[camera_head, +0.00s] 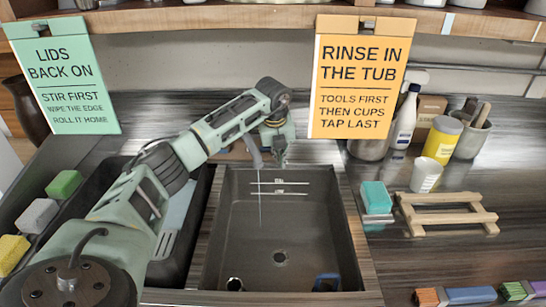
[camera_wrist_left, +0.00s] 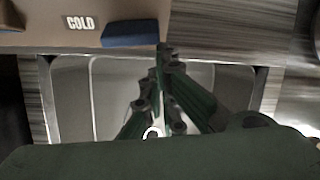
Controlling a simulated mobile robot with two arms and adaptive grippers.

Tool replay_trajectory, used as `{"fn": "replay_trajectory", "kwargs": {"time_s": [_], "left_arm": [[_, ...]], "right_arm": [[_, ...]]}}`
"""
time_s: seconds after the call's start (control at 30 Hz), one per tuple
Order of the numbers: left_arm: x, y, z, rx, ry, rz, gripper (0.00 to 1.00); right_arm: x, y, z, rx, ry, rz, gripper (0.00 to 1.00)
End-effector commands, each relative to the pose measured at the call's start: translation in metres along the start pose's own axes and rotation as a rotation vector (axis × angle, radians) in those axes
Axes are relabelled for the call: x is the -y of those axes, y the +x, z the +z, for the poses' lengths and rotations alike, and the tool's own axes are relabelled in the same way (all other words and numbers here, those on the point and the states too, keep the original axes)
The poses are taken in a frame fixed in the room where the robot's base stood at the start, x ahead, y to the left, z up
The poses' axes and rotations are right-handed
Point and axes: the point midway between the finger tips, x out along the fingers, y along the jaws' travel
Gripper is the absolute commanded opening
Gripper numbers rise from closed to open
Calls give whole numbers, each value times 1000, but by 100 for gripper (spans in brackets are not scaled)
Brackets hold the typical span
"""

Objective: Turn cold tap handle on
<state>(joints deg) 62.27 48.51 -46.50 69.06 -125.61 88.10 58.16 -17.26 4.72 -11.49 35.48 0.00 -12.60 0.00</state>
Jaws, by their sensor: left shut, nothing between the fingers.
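The blue cold tap handle (camera_wrist_left: 136,33) shows at the top of the left wrist view, beside a white COLD label (camera_wrist_left: 80,22). My left gripper (camera_wrist_left: 163,48) is shut and empty, its fingertips by the handle's right end; I cannot tell if they touch. In the head view my left gripper (camera_head: 279,158) points down at the back edge of the sink (camera_head: 240,245). The grey tap spout (camera_head: 253,152) is just left of it, with a thin stream (camera_head: 260,205) falling below. The handle is hidden there behind my arm. My right gripper is not in view.
Two hanging signs, green (camera_head: 62,75) and orange (camera_head: 358,78), flank my arm. Right of the sink are a blue sponge (camera_head: 376,197), a wooden rack (camera_head: 445,214), a white cup (camera_head: 425,176) and a spray bottle (camera_head: 404,120). Sponges line the left edge.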

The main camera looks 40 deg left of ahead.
Motion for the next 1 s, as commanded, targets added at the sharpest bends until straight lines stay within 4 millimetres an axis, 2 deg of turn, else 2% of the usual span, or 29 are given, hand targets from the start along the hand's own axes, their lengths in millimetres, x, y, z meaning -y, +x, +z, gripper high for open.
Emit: {"fn": "replay_trajectory", "kwargs": {"time_s": [0.23, 0.7, 1.0], "left_arm": [[17, 0, 2, -2, -183, -74, 0], [28, -5, 18, -3, -599, -218, 0], [31, -10, 27, -4, -809, -290, 0]], "right_arm": [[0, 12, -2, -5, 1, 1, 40], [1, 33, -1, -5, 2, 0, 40], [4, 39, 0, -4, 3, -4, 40]]}}
